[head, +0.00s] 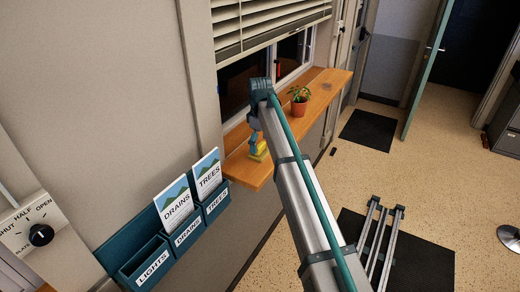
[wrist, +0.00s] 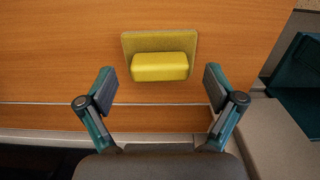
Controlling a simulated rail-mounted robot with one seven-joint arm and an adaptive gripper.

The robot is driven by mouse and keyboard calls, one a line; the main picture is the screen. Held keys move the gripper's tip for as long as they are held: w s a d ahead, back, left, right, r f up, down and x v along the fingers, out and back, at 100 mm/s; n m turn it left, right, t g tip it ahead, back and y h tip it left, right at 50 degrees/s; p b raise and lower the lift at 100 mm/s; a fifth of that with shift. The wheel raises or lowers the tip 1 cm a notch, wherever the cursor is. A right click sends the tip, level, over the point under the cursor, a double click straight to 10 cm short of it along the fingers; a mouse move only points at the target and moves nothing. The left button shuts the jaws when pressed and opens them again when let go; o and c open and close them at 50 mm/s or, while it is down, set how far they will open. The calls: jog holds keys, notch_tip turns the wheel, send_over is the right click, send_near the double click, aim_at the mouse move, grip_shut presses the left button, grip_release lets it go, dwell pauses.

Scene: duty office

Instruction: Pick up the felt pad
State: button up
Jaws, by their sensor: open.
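The felt pad (wrist: 160,60) is a yellow block with a raised grip and a flatter, duller base behind it. It lies on the wooden sill shelf, ahead of my fingertips and centred between them in the wrist view. My gripper (wrist: 160,80) is open and empty, with one finger on either side of the pad's near part and visible gaps. In the head view the pad (head: 259,151) shows small and yellow near the shelf's near end. My gripper (head: 255,143) is right above it there, partly hiding it.
The wooden shelf (head: 240,172) runs under the window with blinds. A potted plant (head: 299,106) stands farther along it. Teal wall pockets (head: 187,232) with leaflets hang just past the shelf's near end. A rotary switch (head: 41,235) is on the wall at left.

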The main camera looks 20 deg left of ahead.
jog(key=shift+f, duration=0.75)
jog(key=c, duration=1.2)
jog(key=shift+c, duration=0.2)
jog(key=shift+r, duration=0.2)
jog(key=shift+r, duration=0.55)
jog(key=s+d+r+b, duration=0.5)
jog(key=s+d+r, duration=0.3)
jog(key=s+r, duration=0.3)
jog(key=shift+s+r, duration=0.3)
jog(key=shift+r, duration=0.05)
